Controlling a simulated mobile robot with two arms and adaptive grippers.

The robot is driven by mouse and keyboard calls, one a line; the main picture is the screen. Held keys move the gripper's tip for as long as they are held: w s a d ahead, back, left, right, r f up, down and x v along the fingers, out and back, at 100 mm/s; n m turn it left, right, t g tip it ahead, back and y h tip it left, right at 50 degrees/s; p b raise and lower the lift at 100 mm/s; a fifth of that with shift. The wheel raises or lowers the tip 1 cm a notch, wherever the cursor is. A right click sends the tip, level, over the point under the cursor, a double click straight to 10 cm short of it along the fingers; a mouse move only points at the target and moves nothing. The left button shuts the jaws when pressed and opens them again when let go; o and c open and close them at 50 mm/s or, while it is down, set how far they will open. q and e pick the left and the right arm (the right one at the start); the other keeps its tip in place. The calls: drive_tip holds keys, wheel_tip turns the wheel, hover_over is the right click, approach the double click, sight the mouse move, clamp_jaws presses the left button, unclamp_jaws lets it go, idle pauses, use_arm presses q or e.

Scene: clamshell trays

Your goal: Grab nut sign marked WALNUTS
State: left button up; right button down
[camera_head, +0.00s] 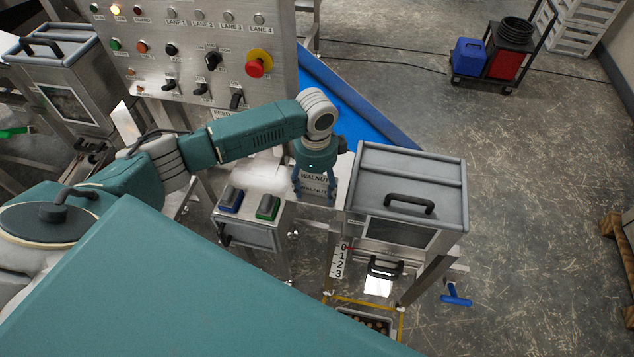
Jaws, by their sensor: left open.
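The nut sign (313,179) is a small light plate with dark lettering that reads WALNUTS, its edges partly covered by my gripper. It stands beside the hopper with the grey lid, near the blue belt. My left gripper (314,191) points down over the sign, with one finger at each side of it. The fingers are open; I cannot tell whether they touch the plate. My right gripper is not in view.
A steel hopper with a grey lid (412,165) and black handle stands close on the right. The control panel (190,95) rises behind my forearm. A blue belt (350,112) runs behind.

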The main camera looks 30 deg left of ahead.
use_arm(q)
drive_tip(key=c, duration=1.3)
drive_tip(key=shift+c, duration=0.2)
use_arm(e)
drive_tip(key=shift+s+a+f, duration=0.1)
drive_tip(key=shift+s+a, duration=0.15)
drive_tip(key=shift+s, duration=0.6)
use_arm(q)
drive_tip(key=shift+r, duration=0.1)
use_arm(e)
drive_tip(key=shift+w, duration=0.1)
